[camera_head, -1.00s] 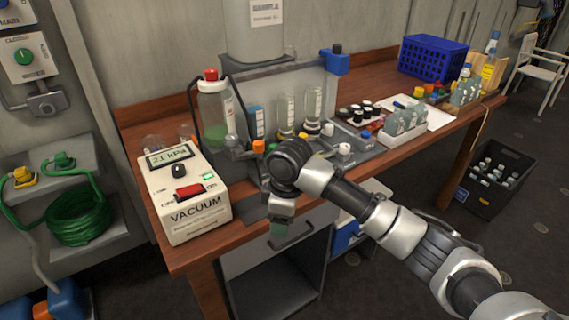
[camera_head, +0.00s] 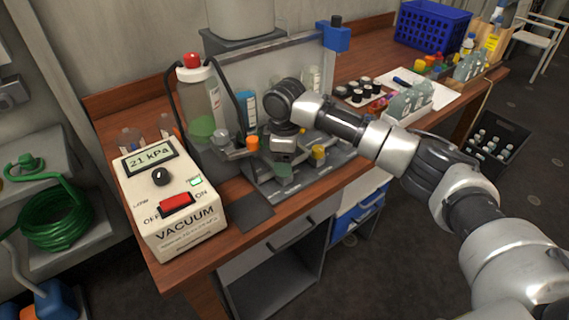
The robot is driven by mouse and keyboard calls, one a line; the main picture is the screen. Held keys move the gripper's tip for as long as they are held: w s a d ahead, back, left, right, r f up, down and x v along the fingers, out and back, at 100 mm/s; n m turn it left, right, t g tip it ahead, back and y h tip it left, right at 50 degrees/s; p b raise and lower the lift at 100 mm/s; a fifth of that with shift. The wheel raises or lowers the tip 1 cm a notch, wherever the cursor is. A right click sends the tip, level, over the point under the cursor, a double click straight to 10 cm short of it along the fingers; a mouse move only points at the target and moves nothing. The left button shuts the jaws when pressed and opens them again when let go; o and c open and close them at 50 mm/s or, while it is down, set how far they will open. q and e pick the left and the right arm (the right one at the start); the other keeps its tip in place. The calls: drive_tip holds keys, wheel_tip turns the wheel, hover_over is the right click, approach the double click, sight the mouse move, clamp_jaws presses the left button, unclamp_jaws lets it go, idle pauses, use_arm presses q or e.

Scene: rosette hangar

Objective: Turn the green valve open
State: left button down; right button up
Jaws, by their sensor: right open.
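My right gripper (camera_head: 284,163) points down over the grey manifold (camera_head: 262,182) on the bench, with its greenish fingertips low above or at it; I cannot tell whether they touch anything. It is open. On the manifold, an orange valve knob (camera_head: 252,142) is left of the gripper and a yellow one (camera_head: 318,152) is right of it. A pale grey knob (camera_head: 220,136) is farther left. I cannot make out a green valve; the gripper and wrist hide the manifold's middle. My left gripper is not in view.
The vacuum box (camera_head: 172,205) reads 21 kPa at the bench's left end. A red-capped bottle (camera_head: 200,110) with black tubing stands behind the manifold. A rack of bottles (camera_head: 408,103) and a blue basket (camera_head: 432,25) are to the right. A green hose (camera_head: 50,220) lies on the left shelf.

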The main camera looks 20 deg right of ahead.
wheel_tip(320, 180, down, 2)
drive_tip(key=shift+c, duration=1)
drive_tip(key=c, duration=0.7)
drive_tip(key=shift+r+n+p, duration=0.15)
drive_tip(key=shift+n+p, duration=0.35)
drive_tip(key=shift+p, duration=0.35)
drive_tip(key=n+p, duration=0.2)
drive_tip(key=shift+s+p, duration=0.1)
drive_tip(key=shift+p, duration=0.2)
drive_tip(key=n+p, duration=0.2)
drive_tip(key=n, duration=0.1)
drive_tip(key=shift+a, duration=0.1)
drive_tip(key=n+p, duration=0.1)
drive_tip(key=n, duration=0.1)
drive_tip(key=shift+n, duration=0.3)
drive_tip(key=n+p, duration=0.1)
drive_tip(key=n, duration=0.1)
drive_tip(key=shift+n, duration=0.4)
drive_tip(key=n, duration=0.3)
drive_tip(key=shift+f+p, duration=0.2)
drive_tip(key=shift+p, duration=0.1)
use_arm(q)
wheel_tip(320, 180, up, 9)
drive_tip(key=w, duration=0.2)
use_arm(e)
drive_tip(key=shift+n, duration=1.7)
